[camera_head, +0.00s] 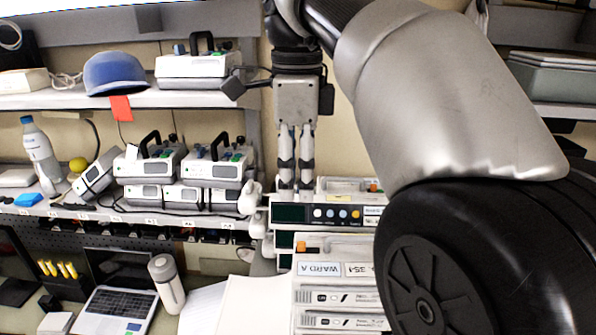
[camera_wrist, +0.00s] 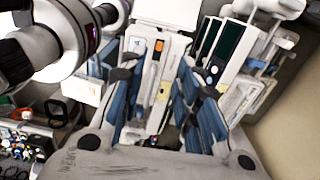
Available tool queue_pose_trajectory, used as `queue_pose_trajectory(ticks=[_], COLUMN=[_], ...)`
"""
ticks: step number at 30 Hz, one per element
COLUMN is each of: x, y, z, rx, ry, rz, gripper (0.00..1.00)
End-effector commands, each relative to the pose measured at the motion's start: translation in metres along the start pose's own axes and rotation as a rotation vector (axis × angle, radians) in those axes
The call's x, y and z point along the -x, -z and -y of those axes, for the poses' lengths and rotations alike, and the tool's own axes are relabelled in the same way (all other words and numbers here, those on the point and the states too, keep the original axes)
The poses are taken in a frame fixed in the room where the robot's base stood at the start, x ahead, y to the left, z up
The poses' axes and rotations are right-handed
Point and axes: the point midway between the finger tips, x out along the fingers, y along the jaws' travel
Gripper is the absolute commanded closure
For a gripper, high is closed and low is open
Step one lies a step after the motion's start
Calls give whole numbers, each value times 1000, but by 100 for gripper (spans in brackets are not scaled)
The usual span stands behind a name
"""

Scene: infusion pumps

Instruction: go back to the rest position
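My gripper (camera_head: 296,186) points down in the head view, just above and behind the stacked infusion pumps. In the wrist view my gripper (camera_wrist: 165,90) has its two fingers apart, with a gap between them and nothing held. A pump with a dark display and coloured buttons (camera_head: 318,214) stands below it. In the wrist view a pump with an orange part (camera_wrist: 157,52) shows between the fingers, and a dark-screened pump (camera_wrist: 228,45) to the right. My arm hides the right part of the pumps.
Shelves on the left hold a blue cap (camera_head: 115,72), a bottle (camera_head: 41,155) and several devices with black handles (camera_head: 150,162). Below are a laptop (camera_head: 115,310) and a grey flask (camera_head: 167,284). A grey box (camera_head: 550,78) sits on the right shelf.

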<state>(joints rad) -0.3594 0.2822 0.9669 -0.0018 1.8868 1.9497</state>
Motion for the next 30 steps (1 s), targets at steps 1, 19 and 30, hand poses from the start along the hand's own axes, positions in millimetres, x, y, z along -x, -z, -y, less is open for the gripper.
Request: queue_pose_trajectory(ticks=[1, 19, 30], x=[0, -16, -99], y=[0, 60, 130], z=[0, -40, -123], rx=[0, 449, 1150], ry=[0, 146, 342], rz=[0, 6, -175], gripper=[70, 70, 70])
